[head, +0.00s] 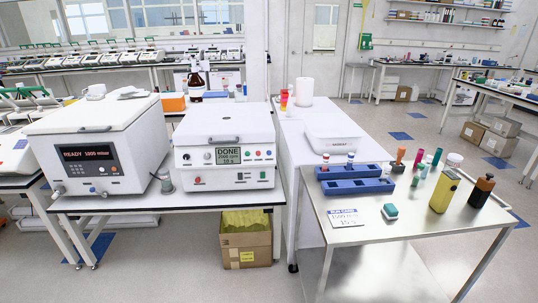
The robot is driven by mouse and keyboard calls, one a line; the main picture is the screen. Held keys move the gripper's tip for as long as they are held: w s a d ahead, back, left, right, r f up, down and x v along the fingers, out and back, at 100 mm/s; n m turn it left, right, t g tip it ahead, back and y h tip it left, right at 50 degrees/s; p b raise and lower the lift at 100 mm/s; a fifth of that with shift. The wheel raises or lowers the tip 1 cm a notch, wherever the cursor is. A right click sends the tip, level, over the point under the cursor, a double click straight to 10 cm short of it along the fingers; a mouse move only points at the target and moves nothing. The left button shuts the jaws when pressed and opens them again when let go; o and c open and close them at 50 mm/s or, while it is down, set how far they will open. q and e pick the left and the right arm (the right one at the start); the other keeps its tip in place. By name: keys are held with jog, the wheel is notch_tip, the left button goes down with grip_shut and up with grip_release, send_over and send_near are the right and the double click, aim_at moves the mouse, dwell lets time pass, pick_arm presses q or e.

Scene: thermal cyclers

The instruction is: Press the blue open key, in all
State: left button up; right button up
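A white benchtop machine (224,145) with a shut lid stands on the left table, its display (228,155) reading DONE, with 2000 rpm and 10 s below. Neither of my grippers is in view.
A cardboard box (246,248) is under the left table.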

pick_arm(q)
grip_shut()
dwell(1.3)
